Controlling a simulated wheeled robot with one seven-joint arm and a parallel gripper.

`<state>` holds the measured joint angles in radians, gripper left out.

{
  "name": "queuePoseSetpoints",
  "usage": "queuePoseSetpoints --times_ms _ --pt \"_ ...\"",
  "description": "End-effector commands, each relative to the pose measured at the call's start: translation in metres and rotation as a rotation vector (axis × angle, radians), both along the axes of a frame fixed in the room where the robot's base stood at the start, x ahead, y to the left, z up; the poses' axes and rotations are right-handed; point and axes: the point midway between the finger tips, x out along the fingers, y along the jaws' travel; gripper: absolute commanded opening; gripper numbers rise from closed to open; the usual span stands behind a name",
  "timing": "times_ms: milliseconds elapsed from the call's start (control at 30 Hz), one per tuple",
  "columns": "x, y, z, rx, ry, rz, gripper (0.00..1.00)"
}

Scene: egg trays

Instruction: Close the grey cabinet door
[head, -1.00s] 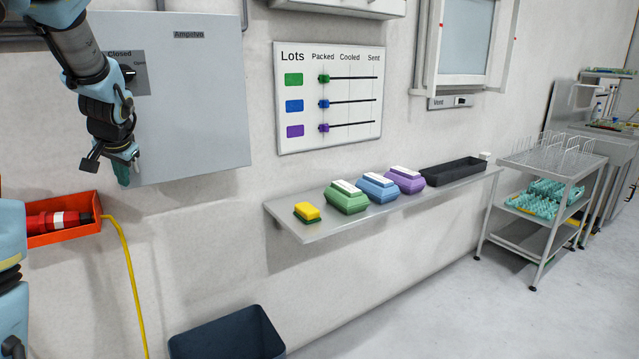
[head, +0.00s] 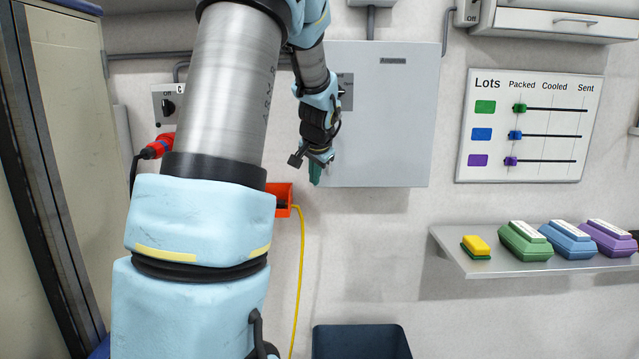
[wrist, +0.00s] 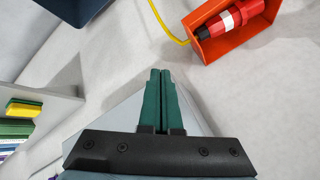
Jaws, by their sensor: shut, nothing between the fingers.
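The grey cabinet (head: 395,115) hangs on the wall in the head view, its broad front face showing. A darker plate (head: 346,92) sits at its left, partly behind my arm. I cannot tell whether the door is fully flush. My gripper (head: 315,172) points down in front of the cabinet's lower left corner, its green fingers together and empty; contact cannot be told. The wrist view shows the shut fingers (wrist: 159,100) with a pale grey surface, likely the cabinet, behind them.
An orange bin (wrist: 238,42) with a red plug lies below; a yellow cable (head: 299,270) hangs from it. A dark blue bin (head: 360,342) stands below. A shelf (head: 480,266) with egg boxes and a lots board (head: 530,125) are at right. A tall beige locker (head: 65,110) is at left.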

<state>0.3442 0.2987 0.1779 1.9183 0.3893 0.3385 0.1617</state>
Motion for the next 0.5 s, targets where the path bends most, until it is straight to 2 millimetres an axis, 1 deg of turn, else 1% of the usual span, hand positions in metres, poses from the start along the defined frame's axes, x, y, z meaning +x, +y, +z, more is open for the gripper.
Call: queuePoseSetpoints --times_ms 500 --pt "-0.035 0.026 0.057 -0.001 -0.001 0.0 0.0"
